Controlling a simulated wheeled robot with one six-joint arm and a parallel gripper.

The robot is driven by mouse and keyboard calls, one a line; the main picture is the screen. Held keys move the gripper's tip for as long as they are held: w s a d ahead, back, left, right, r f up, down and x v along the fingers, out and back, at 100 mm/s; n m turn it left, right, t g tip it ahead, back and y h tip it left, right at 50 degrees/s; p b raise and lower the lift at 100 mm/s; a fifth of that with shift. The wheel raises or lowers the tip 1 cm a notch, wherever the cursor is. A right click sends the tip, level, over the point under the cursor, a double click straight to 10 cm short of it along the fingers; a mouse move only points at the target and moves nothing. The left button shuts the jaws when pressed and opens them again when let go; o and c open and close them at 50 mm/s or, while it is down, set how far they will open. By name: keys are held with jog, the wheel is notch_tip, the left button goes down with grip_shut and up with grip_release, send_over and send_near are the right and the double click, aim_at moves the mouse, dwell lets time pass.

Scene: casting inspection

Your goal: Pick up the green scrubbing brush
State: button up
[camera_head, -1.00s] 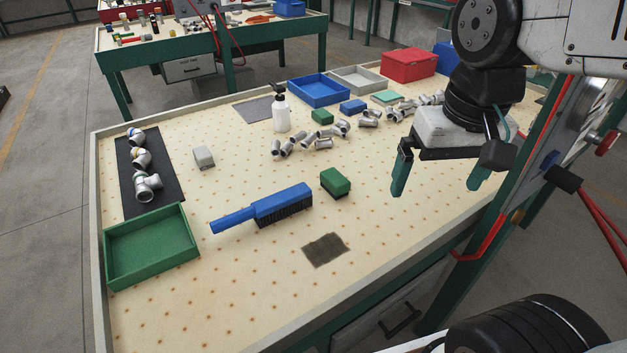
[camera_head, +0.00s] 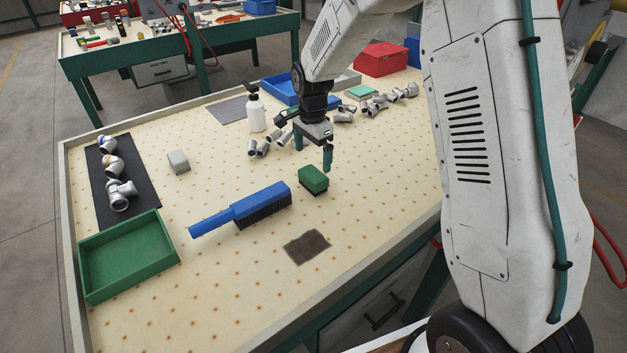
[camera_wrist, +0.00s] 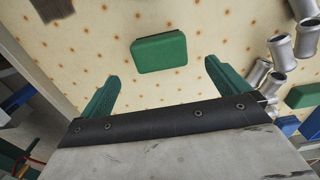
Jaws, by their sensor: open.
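The green scrubbing brush (camera_head: 313,179) is a small block with a green top and a dark underside, lying on the table right of the blue long-handled brush. In the wrist view the green brush (camera_wrist: 159,53) lies beyond the fingertips, roughly midway between them. My gripper (camera_head: 313,152) is open and empty, above the table just behind the brush. Its two green fingers also show in the wrist view (camera_wrist: 160,78). They do not touch the brush.
The blue brush (camera_head: 262,206) and a brown patch (camera_head: 307,247) lie nearby. Metal pipe fittings (camera_head: 264,147) and a white bottle (camera_head: 256,113) stand behind. A green tray (camera_head: 169,262) is at the front left. The table between tray and brown patch is mostly clear.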

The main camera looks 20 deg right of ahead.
aim_at(313, 173)
notch_tip(313, 173, down, 3)
jog(key=shift+w+f, duration=0.1)
notch_tip(313, 173, down, 5)
jog(key=shift+d+f, duration=0.1)
jog(key=c, duration=0.9)
